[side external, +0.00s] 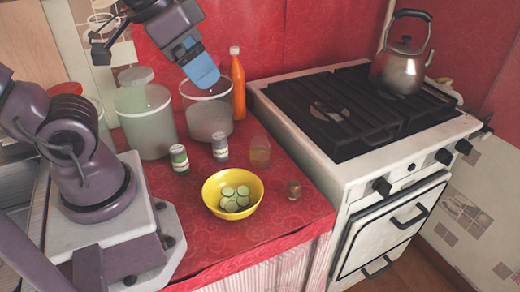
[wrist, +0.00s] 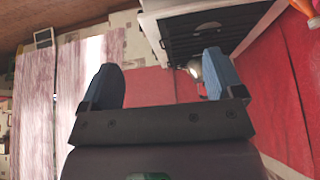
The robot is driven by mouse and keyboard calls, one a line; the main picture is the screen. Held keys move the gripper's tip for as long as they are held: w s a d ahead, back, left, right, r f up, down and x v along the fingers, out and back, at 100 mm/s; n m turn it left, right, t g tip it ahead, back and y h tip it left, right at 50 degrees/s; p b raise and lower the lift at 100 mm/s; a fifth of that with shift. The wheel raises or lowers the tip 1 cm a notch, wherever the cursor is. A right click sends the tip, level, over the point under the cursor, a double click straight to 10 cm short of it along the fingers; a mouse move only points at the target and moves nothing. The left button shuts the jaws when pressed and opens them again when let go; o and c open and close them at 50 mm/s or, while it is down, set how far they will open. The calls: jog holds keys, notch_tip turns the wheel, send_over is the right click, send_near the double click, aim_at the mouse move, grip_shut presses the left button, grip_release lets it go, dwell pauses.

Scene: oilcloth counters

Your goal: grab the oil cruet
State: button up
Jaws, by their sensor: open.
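The oil cruet appears to be the small clear glass vessel with a little yellowish liquid (side external: 260,156), standing on the red oilcloth counter (side external: 290,208) near the stove. My gripper (side external: 205,76) is raised at the back of the counter, above and to the left of the cruet and over a clear container. In the wrist view my gripper (wrist: 163,76) shows two blue fingers spread wide with nothing between them. I cannot make out the cruet in the wrist view.
A yellow bowl of cucumber slices (side external: 212,204), a small brown jar (side external: 294,190) and two spice jars (side external: 180,158) stand around the cruet. An orange bottle (side external: 238,88) and clear containers (side external: 148,128) stand behind. The stove (side external: 350,110) with a kettle (side external: 398,70) is right.

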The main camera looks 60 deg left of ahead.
jog(key=w+a+f+m+g+y, duration=0.4)
jog(key=w+f, duration=0.2)
jog(key=w, duration=0.1)
jog(key=m+g+y, duration=0.1)
jog(key=m+y, duration=0.8)
jog(key=m, duration=0.5)
send_over(265, 152)
notch_tip(265, 152, down, 18)
jog(key=shift+a+f, duration=0.1)
jog(key=shift+f, duration=0.15)
notch_tip(265, 152, down, 3)
jog(key=shift+f+y, duration=0.1)
jog(key=shift+y, duration=0.2)
jog(key=shift+f, duration=0.55)
notch_tip(265, 152, down, 2)
jog(key=shift+f, duration=0.25)
jog(key=shift+x, duration=1.15)
jog(key=shift+a+f, duration=0.3)
jog(key=shift+a, duration=0.05)
